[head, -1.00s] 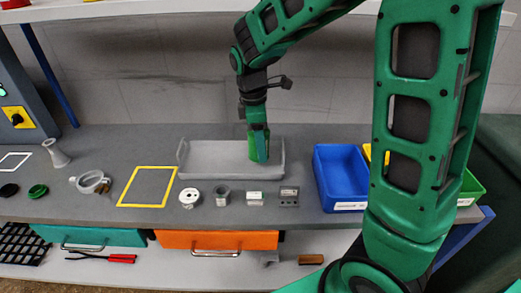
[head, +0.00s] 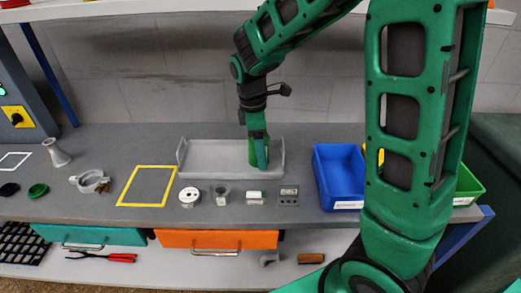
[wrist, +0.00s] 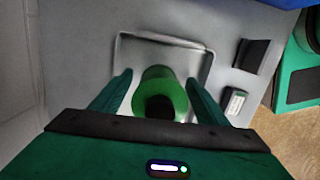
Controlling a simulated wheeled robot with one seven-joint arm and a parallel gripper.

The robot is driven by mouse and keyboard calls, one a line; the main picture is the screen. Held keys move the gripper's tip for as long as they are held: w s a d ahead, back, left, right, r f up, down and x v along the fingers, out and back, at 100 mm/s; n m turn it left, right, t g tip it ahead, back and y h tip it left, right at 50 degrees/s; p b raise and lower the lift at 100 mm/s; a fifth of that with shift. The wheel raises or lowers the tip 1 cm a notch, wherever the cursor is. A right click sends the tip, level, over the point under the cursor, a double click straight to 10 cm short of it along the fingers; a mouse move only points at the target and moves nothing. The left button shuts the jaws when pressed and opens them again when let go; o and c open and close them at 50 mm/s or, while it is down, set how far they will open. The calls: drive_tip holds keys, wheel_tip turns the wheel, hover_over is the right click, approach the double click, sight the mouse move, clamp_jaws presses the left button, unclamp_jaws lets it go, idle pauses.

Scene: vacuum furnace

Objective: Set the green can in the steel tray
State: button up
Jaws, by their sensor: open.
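The green can (head: 252,154) is in the right part of the grey steel tray (head: 212,145), partly hidden by a finger in the head view. In the wrist view, the can (wrist: 165,88) is between the two spread fingers, with a gap on each side. It looks upright; its contact with the tray floor is hidden. My gripper (head: 260,152) points down around the can, and its fingers (wrist: 160,95) are open. The tray's rim (wrist: 165,38) shows beyond the can in the wrist view.
A blue bin (head: 338,176) stands right of the tray, with a green bin (head: 468,186) further right. Several small parts, including a white round piece (head: 189,197), line the front. A yellow-framed square (head: 148,186) lies left; the tray's left half is empty.

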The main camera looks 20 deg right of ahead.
drive_tip(key=r, duration=0.5)
drive_tip(key=a+r, duration=0.1)
drive_tip(key=r, duration=0.1)
drive_tip(key=shift+w+r, duration=0.15)
drive_tip(key=shift+r, duration=0.1)
drive_tip(key=shift+d, duration=0.15)
